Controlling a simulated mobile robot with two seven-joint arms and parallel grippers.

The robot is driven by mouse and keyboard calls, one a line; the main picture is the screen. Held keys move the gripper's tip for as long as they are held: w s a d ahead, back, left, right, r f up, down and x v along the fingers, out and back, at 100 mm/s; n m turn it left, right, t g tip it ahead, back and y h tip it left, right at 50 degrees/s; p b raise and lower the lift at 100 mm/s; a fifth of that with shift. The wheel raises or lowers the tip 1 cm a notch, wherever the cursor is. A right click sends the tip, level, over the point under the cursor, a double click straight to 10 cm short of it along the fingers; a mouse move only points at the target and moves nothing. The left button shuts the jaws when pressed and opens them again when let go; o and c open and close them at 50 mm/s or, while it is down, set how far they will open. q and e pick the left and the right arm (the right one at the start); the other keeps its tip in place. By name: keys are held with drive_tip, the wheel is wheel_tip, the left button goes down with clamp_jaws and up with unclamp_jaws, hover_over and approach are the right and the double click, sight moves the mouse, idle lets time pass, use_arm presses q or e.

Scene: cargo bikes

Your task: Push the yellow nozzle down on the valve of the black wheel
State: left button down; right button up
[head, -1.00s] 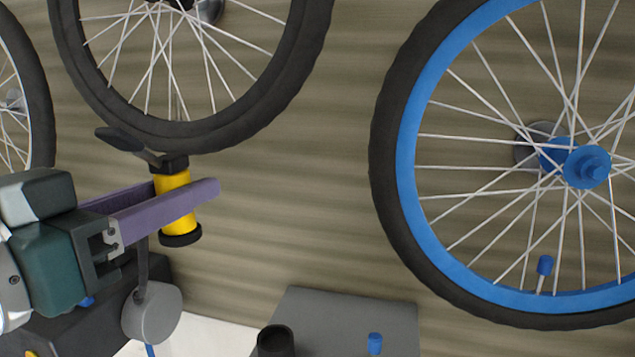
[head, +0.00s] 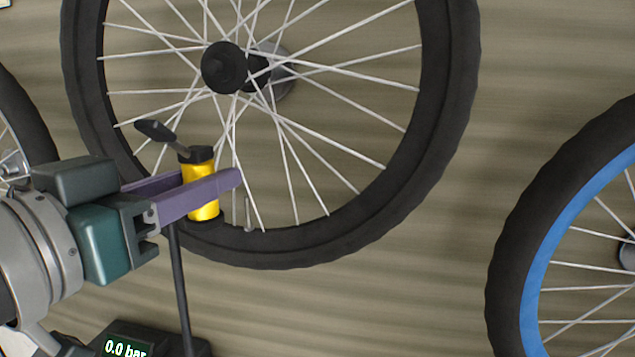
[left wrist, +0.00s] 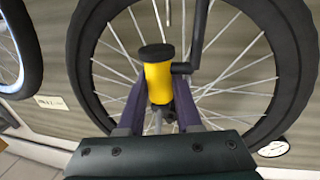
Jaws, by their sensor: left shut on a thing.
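The yellow nozzle (head: 204,203) has black ends and a black lever (head: 154,131) sticking out at its upper left. My left gripper (head: 212,181) is shut on the nozzle, with its purple fingers on either side. The nozzle looks roughly upright, in front of the lower left of the black wheel (head: 447,110). The thin valve (head: 248,214) stands up from the wheel's lower rim, just right of the nozzle and apart from it in the picture. The left wrist view shows the nozzle (left wrist: 158,82) between the fingers, before the black wheel (left wrist: 288,75); the valve is not clear there. My right gripper is not in view.
A blue-rimmed wheel (head: 527,285) is at the right and another dark wheel (head: 22,120) at the left edge. A black hose (head: 180,280) hangs below the nozzle near a pump display (head: 125,348) reading 0.0 bar. The wall between the wheels is clear.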

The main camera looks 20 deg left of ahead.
use_arm(q)
hover_over(245, 198)
drive_tip(key=shift+w+r, duration=0.1)
idle(0.6)
drive_tip(key=shift+f, duration=0.55)
idle(1.2)
drive_tip(key=shift+f, duration=0.35)
idle(0.6)
drive_tip(key=shift+c, duration=2.3)
unclamp_jaws()
drive_tip(key=shift+o, duration=0.3)
drive_tip(key=s+p, duration=0.3)
drive_tip(key=s, duration=0.7)
drive_tip(key=shift+d, duration=0.2)
